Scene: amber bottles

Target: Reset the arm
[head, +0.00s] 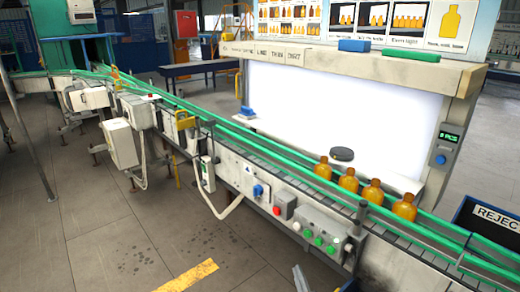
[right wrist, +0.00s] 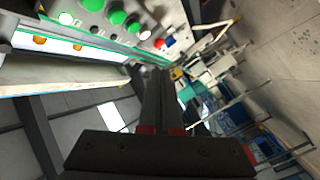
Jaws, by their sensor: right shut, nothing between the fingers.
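My right gripper (head: 300,277) barely shows at the bottom edge of the head view, in front of the conveyor. In the right wrist view its long dark fingers (right wrist: 161,78) are together with nothing between them. My left gripper is not in view. Several amber bottles stand upright in a row on the conveyor (head: 265,152), between green guide rails; the nearest bottle (head: 404,207) is at the right end. My right gripper is apart from them.
A control box (head: 318,232) with green buttons and a red button box (head: 285,205) project from the conveyor's near side. A dark REJECT bin (head: 488,222) is at the right. A lit white panel (head: 330,120) stands behind the belt. The floor at left front is clear.

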